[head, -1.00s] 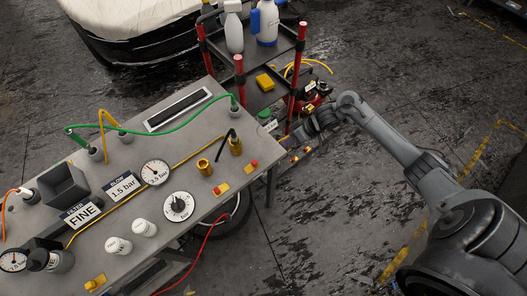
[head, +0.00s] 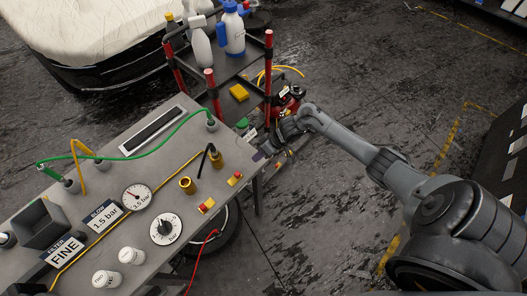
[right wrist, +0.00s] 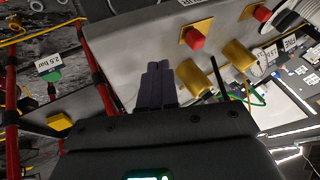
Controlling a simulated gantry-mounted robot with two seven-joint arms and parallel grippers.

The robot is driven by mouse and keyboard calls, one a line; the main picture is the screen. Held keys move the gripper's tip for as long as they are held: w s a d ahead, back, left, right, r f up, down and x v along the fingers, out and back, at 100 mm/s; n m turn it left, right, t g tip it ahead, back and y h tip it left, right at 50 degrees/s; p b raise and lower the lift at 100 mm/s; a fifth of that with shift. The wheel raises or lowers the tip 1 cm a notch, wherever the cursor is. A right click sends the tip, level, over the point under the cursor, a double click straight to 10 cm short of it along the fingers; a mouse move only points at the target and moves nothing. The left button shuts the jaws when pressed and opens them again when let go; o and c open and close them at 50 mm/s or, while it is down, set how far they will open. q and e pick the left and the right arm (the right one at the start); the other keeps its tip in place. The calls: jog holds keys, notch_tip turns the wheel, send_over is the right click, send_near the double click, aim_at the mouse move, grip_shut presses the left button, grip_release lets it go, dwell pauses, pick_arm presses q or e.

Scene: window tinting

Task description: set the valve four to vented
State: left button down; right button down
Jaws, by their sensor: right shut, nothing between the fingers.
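Red knobs on yellow plates (head: 207,206) (head: 235,179) sit near the right edge of the grey bench (head: 150,180). I cannot read a number four or tell which one is valve four. In the right wrist view the red knobs (right wrist: 193,38) (right wrist: 262,13) show beyond my fingers. My right gripper (head: 262,153) is at the bench's far right corner, apart from the knobs. In the right wrist view its dark fingers (right wrist: 157,68) are together and empty, close to the bench edge. My left gripper is not in view.
Two brass fittings (head: 187,185) (head: 215,158) stand by the knobs, with a black lever at one. A dial (head: 164,228) and a gauge (head: 137,197) are further left. A cart with red posts (head: 268,75) stands close behind the gripper. Open floor lies to the right.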

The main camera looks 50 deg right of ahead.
aim_at(237, 175)
jog(key=x, duration=0.3)
jog(key=shift+w+a+f, duration=0.1)
jog(key=shift+a+f, duration=0.05)
jog(key=shift+f, duration=0.1)
jog(key=a, duration=0.3)
jog(key=shift+w+f+p, duration=0.15)
jog(key=shift+p, duration=0.15)
jog(key=shift+a, duration=0.45)
jog(key=shift+a+f, duration=0.1)
jog(key=shift+a, duration=0.05)
jog(key=a+p, duration=0.2)
jog(key=a, duration=0.1)
jog(key=shift+w+a, duration=0.1)
jog(key=shift+a, duration=0.2)
